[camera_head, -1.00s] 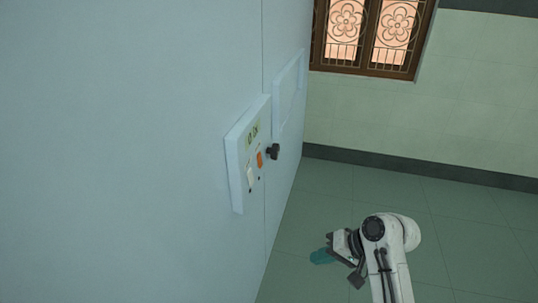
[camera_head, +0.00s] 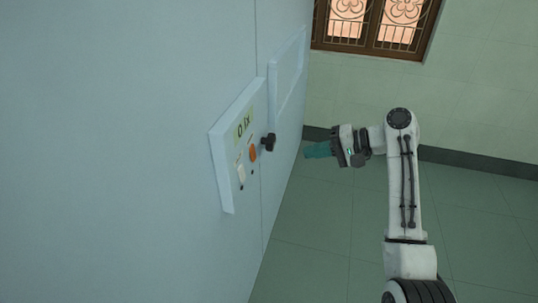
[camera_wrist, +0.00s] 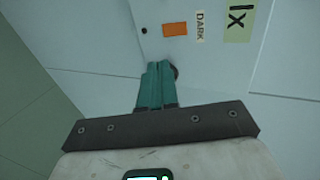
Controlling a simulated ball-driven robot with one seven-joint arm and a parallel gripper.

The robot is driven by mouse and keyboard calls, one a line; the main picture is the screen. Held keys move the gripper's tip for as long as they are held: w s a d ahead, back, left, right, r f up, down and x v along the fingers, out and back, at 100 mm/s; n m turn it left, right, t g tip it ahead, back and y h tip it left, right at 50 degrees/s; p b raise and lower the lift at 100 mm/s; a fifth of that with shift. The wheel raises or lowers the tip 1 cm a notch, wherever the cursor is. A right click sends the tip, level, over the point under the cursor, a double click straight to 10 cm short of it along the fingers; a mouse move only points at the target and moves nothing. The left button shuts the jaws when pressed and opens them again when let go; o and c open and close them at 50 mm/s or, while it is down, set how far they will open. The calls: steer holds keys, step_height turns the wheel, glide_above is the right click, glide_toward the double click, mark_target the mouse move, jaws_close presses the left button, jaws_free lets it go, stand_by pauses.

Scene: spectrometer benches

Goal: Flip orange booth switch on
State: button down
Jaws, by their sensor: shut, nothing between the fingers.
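The orange switch (camera_head: 253,153) is on a pale control panel (camera_head: 226,186) fixed to the blue booth wall. It also shows in the wrist view (camera_wrist: 175,29), beside a label reading "DARK". My gripper (camera_head: 308,152) has teal fingers and is shut and empty. It points left toward the panel, to the right of the switch, apart from it across a gap. In the wrist view the shut fingers (camera_wrist: 156,70) reach up toward the panel and partly cover a dark round knob.
The black knob (camera_head: 268,142) sticks out at the panel's right, close to the switch. A white switch (camera_head: 241,174) is at lower left of the orange one. A raised frame (camera_head: 287,72) is on the booth wall above right. The green floor (camera_head: 315,235) is clear.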

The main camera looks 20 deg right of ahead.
mark_target(255, 158)
steer(key=x, duration=0.9)
steer(key=r+p+x, duration=0.1)
steer(key=x, duration=0.3)
steer(key=shift+w+a+f, duration=0.2)
steer(key=shift+w+a, duration=0.1)
steer(key=shift+a, duration=0.2)
steer(key=shift+w+a+f+t+y+b, duration=0.2)
steer(key=shift+t+y+b, duration=0.1)
steer(key=shift+b, duration=0.35)
steer(key=shift+r, duration=0.1)
